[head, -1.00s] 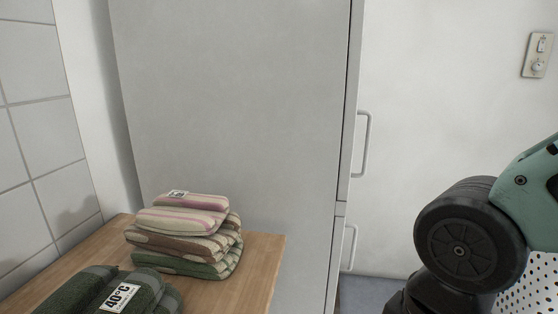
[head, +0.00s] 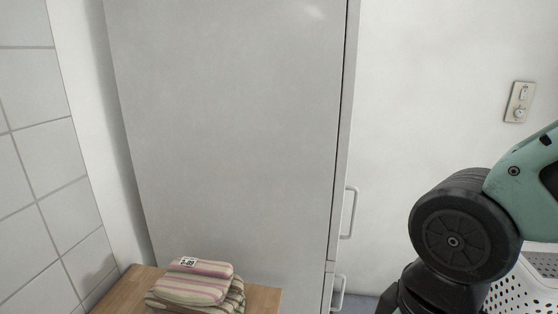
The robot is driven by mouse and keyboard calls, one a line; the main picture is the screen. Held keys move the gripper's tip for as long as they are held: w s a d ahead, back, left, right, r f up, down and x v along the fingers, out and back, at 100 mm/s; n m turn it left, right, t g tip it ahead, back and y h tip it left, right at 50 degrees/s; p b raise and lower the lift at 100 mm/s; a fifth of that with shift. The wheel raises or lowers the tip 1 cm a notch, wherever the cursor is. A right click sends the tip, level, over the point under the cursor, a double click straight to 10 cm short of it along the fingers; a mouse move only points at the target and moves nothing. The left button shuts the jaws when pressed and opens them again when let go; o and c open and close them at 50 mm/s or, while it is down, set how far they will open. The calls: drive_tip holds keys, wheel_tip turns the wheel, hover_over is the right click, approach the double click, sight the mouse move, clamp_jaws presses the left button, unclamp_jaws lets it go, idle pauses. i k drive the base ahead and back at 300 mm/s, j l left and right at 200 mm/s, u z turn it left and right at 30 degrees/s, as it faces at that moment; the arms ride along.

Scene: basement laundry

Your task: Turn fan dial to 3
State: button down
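A small beige wall plate (head: 519,102) is on the white wall at the upper right of the head view. It carries a small switch at the top and a round dial (head: 519,114) below it. The dial's markings are too small to read, so its setting cannot be told. My arm fills the lower right, below the plate and apart from it. My gripper is out of view.
A tall grey cabinet (head: 230,130) with two handles on its right edge stands in the middle. A wooden top (head: 262,300) at lower left holds folded striped towels (head: 195,283). A white perforated basket (head: 522,285) is behind my arm.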

sight(518, 113)
drive_tip(key=i+l+u, duration=0.15)
drive_tip(key=l+u, duration=0.15)
drive_tip(key=l, duration=0.6)
drive_tip(key=l+u, duration=0.3)
drive_tip(key=l, duration=0.6)
drive_tip(key=z, duration=1.4)
